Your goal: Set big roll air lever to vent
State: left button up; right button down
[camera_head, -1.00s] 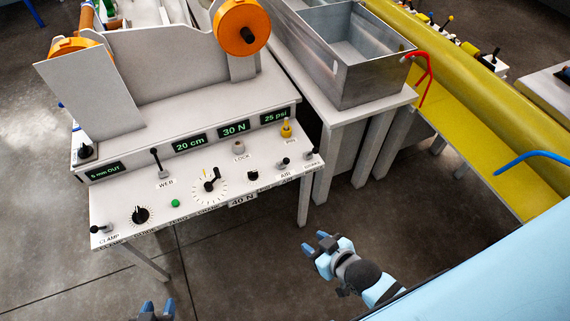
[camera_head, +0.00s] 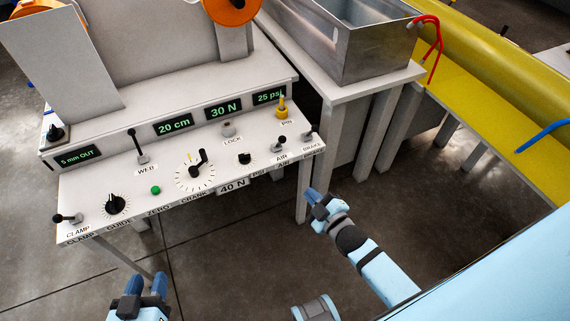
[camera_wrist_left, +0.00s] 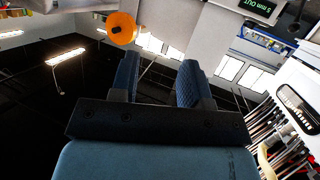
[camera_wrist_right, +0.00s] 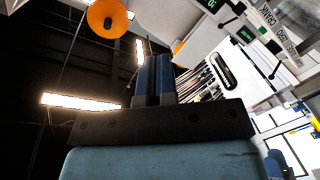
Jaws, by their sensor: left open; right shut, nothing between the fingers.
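The air lever (camera_head: 279,143) is a small dark-knobbed lever on the right part of the white control panel (camera_head: 130,205), with an AIR label below it. A brake lever (camera_head: 311,134) stands just to its right. My right gripper (camera_head: 313,194) is shut and empty, in front of and below the panel's right edge, apart from the levers. My left gripper (camera_head: 146,282) is open and empty, in front of the panel's lower left. It also shows open in the left wrist view (camera_wrist_left: 160,75). The right wrist view shows the closed right fingers (camera_wrist_right: 154,78).
The panel also carries a web lever (camera_head: 136,145), a crank dial (camera_head: 196,170), a guide knob (camera_head: 115,204), a clamp lever (camera_head: 68,218) and a yellow pin (camera_head: 282,108). A metal tank (camera_head: 375,50) on a white table stands at the right. Open floor lies in front.

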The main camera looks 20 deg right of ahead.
pick_arm(q)
jog(key=d+f+t+h+b, duration=0.1)
jog(key=b, duration=0.5)
jog(key=d+f+t+h+b, duration=0.1)
jog(key=f+b, duration=0.1)
jog(key=b, duration=0.5)
jog(key=d+f+t+h+b, duration=0.1)
jog(key=b, duration=0.5)
jog(key=shift+d+f, duration=0.25)
pick_arm(e)
jog(key=w+d+f+n+t+y, duration=0.1)
jog(key=w+d+f+n+t, duration=0.1)
jog(key=w+f+n, duration=0.3)
jog(key=w+d+f+n+t+y, duration=0.2)
jog(key=w+d+f+n+t, duration=0.1)
jog(key=f+n, duration=0.4)
jog(key=shift+w+f+t, duration=0.45)
jog(key=shift+w+t, duration=0.25)
jog(key=shift+w, duration=0.55)
pick_arm(q)
jog(key=f+b, duration=0.1)
jog(key=b, duration=0.2)
jog(key=shift+d+h, duration=0.3)
jog(key=shift+h, duration=0.1)
pick_arm(e)
jog(key=x, duration=1.4)
